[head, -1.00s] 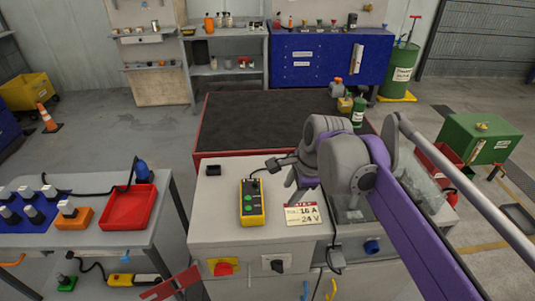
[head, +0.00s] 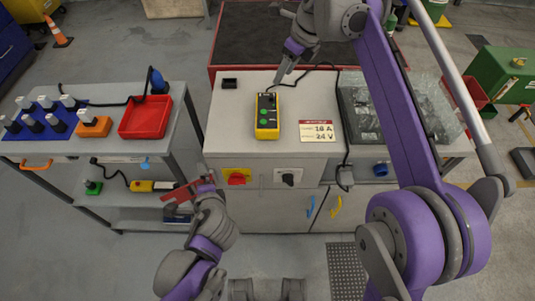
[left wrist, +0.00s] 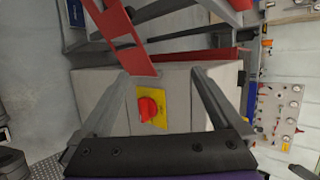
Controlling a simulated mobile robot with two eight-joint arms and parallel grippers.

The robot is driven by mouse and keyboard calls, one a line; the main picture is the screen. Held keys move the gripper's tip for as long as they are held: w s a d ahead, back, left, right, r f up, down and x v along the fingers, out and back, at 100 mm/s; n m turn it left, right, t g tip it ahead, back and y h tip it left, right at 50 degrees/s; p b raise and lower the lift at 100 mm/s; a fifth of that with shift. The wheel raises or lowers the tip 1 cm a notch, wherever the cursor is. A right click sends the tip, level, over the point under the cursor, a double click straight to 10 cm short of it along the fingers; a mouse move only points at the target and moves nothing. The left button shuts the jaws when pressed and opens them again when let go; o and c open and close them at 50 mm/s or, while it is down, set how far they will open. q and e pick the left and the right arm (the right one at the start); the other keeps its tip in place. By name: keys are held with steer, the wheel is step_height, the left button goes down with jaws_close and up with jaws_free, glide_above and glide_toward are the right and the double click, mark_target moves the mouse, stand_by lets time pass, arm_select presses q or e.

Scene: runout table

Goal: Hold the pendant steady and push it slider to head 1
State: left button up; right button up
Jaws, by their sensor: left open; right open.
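The pendant (head: 267,117), a yellow and black box with green buttons and a dark knob near its top end, lies on the light cabinet top. Its slider and markings are too small to tell. My right gripper (head: 279,49) is open and empty, its lower finger just above the pendant's top end without visible contact. My left gripper (head: 206,186) is low in front of the cabinet, left of the pendant. In the left wrist view my left gripper (left wrist: 160,73) is open and empty, facing the red rotary switch (left wrist: 150,107) on its yellow plate.
A sign plate (head: 318,131) lies right of the pendant, and a clear-covered box (head: 362,118) stands beyond it. A black cable (head: 318,66) runs behind the pendant. A red slotted bracket (head: 180,193) is beside my left gripper. A cart with a red tray (head: 146,118) stands left.

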arm_select(q)
steer(key=w+d+r+m+t, duration=0.1)
steer(key=d+m, duration=0.1)
steer(key=m, duration=0.1)
steer(key=w+d+r+m+t, duration=0.1)
steer(key=d+m+t, duration=0.1)
steer(key=d+m, duration=0.1)
steer(key=w+d+r+m+t+h, duration=0.1)
steer(key=w+d+m, duration=0.1)
steer(key=d+m, duration=0.1)
steer(key=shift+w+d+r+m+t, duration=0.15)
steer(key=shift+m+t, duration=0.25)
steer(key=shift+m, duration=0.4)
steer(key=m+t+h, duration=0.3)
steer(key=m+t, duration=0.1)
steer(key=m, duration=0.5)
glide_toward(267, 132)
steer(key=w, duration=1.2)
steer(key=shift+w+r, duration=0.1)
steer(key=shift+r, duration=0.2)
